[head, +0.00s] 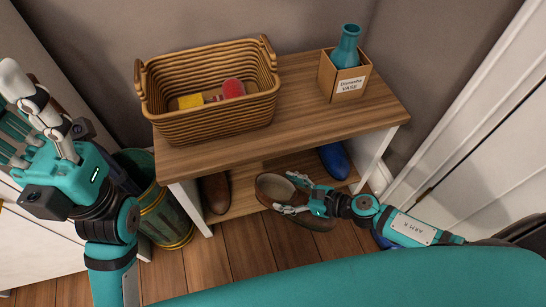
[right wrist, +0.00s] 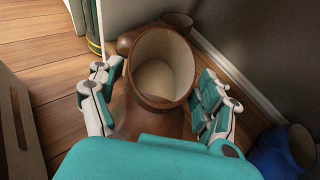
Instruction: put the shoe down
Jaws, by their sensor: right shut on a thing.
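A brown shoe (head: 272,187) with a pale lining is at the front of the bench's lower shelf (head: 245,205). My right gripper (head: 297,195) is shut on it. In the right wrist view the shoe's opening (right wrist: 162,65) faces the camera, with fingers on both sides. I cannot tell whether its sole touches the shelf. A second brown shoe (head: 215,192) sits on the lower shelf at left, and its top shows in the right wrist view (right wrist: 178,20). My left gripper (head: 38,125) is open and empty, raised at the far left.
A blue shoe (head: 335,161) is on the lower shelf at right. On the bench top (head: 300,110) stand a wicker basket (head: 215,122) and a cardboard box (head: 327,78) holding a teal vase (head: 346,48). A green bin (head: 163,215) stands left of the bench.

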